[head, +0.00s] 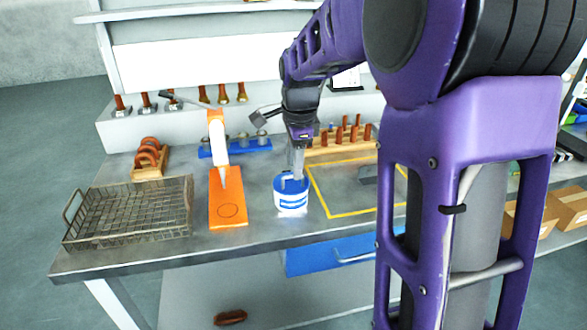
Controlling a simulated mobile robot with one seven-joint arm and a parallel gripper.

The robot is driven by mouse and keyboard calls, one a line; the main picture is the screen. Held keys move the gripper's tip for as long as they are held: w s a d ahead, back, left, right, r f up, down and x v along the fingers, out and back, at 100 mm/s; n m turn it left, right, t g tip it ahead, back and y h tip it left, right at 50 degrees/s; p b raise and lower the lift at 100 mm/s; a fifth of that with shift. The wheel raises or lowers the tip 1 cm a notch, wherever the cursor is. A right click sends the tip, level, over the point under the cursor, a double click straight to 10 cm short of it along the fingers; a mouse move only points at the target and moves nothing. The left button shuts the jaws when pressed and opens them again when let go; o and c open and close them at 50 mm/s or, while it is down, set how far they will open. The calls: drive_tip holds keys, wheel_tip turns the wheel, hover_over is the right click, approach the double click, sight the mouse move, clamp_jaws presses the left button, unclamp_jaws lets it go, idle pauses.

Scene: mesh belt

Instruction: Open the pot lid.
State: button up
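The pot (291,201) is a small white and blue striped container standing upright near the table's front edge. Its lid (283,183) is blue and seems to sit on the pot's top, with a raised handle-like part. My gripper (298,176) points down at the lid from above, its grey fingers reaching the lid's right part. The fingers overlap in this view, so I cannot tell whether they hold the lid or only stand beside its handle.
A wire basket (95,228) and an orange board (238,217) with an upright white and orange tool (218,143) stand to the left. A yellow outlined area (332,214) lies right of the pot. Wooden racks and a blue holder (251,147) line the back.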

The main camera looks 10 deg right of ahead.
drive_tip(key=shift+w+f, duration=0.2)
drive_tip(key=shift+f, duration=0.6)
clamp_jaws()
idle(0.9)
